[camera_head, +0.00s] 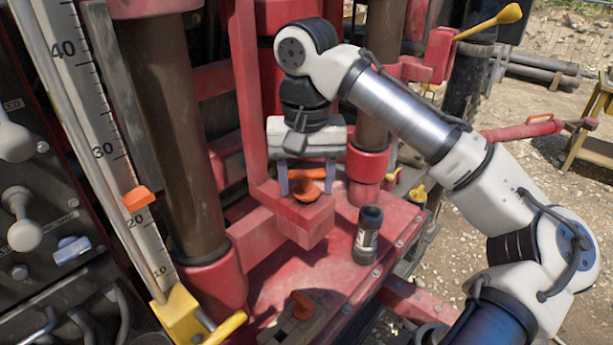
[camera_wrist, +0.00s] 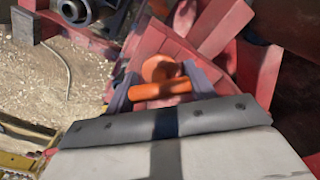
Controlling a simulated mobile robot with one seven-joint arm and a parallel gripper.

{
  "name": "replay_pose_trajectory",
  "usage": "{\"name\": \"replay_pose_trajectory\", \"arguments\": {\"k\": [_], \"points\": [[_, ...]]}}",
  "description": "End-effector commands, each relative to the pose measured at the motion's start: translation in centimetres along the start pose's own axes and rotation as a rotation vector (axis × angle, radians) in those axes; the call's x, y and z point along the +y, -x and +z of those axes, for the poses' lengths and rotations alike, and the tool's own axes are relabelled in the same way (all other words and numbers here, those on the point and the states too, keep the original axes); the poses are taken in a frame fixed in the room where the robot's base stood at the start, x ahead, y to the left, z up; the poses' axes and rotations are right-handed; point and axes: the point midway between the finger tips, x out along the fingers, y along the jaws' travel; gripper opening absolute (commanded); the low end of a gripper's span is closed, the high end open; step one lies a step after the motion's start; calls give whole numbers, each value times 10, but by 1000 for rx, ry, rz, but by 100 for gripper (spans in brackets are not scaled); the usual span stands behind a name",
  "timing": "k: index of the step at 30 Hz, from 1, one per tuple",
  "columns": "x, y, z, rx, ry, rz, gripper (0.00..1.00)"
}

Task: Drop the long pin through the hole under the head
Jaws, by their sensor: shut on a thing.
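My gripper (camera_head: 306,186) points down over the red head (camera_head: 304,225), with its two grey fingers on either side of an orange crossbar. It is shut on this bar, the handle of a pin (camera_head: 306,196). A round orange collar shows just below the bar, at the top of the red head. In the wrist view the orange bar (camera_wrist: 160,90) lies between the fingers, with the round orange part beyond it. The pin's shank is hidden, so I cannot tell how deep it sits. The hole under the head is not visible.
A dark cylinder with a pale label (camera_head: 367,238) stands on the red deck (camera_head: 335,285).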

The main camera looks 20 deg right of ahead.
Motion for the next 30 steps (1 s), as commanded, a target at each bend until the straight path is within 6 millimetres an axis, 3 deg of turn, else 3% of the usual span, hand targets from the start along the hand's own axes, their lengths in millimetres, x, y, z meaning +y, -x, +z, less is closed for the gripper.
{"name": "replay_pose_trajectory", "arguments": {"k": [30], "points": [[0,-11,0,-1,0,0,28]]}}
